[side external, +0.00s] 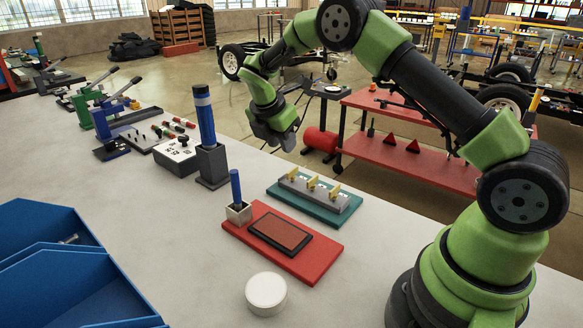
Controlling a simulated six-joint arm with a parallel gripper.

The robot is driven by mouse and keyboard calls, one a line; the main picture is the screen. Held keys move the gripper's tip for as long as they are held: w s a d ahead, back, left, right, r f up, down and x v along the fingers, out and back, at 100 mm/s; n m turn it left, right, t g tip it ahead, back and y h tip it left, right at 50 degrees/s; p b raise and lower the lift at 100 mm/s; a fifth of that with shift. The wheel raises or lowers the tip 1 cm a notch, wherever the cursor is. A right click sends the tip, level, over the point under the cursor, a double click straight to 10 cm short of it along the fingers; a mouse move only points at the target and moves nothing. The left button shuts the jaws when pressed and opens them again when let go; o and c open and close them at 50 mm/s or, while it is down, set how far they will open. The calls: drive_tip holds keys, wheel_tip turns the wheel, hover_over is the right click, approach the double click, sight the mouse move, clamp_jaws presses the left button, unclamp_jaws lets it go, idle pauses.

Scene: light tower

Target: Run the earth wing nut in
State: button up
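A grey block (300,189) on a teal base (343,213) stands on the table right of centre. Several small yellow wing-shaped pieces, which look like wing nuts (311,185), stand in a row on it. Small markings on the block are too small to read, so I cannot tell which one is the earth wing nut. My gripper (283,140) hangs above and behind the block, apart from it. Its fingers are too small and dark to tell open from shut, and I see nothing held in it.
Left of the block are a red board (323,252) with a dark-framed pad, a small pot with a blue rod (236,188), and a tall blue-and-black cylinder (204,115) in a dark holder. A white round puck (266,291) lies in front. Blue bins (45,225) fill the left front.

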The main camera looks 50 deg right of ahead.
sight(292, 170)
drive_tip(key=x, duration=0.9)
drive_tip(key=shift+f, duration=0.35)
clamp_jaws()
